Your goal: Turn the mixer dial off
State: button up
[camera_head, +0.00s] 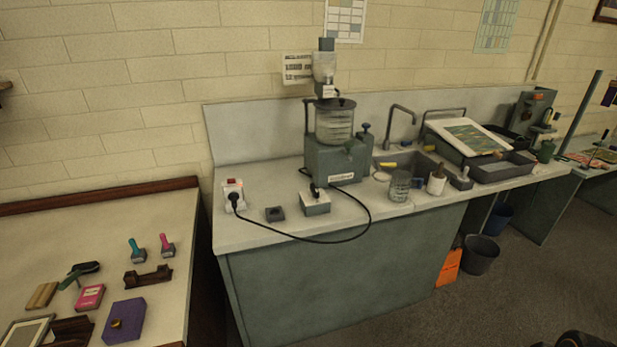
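The mixer (335,160) stands on the grey worktop against the wall. It has a grey-green base, a clear ribbed jar with a dark lid and a column on top. In front of it sits a small pale box (316,207) with a black knob or lever (314,190) on top. This may be the mixer dial, but its setting is too small to read. A black cable (290,237) loops over the worktop from a plug (234,199) in a white socket box with a red part.
A dark square block (275,214) lies left of the pale box. A glass jar (399,186), a white pot (436,181) and a sink with a tap (401,124) are to the right. Buckets (480,254) stand on the floor. A left table (60,235) holds stamps and a purple box.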

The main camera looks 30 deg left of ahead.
aim_at(315, 194)
jog(key=u, duration=0.55)
jog(key=i, duration=1.05)
jog(key=u, duration=1.4)
jog(key=i, duration=0.65)
jog(key=u, duration=0.5)
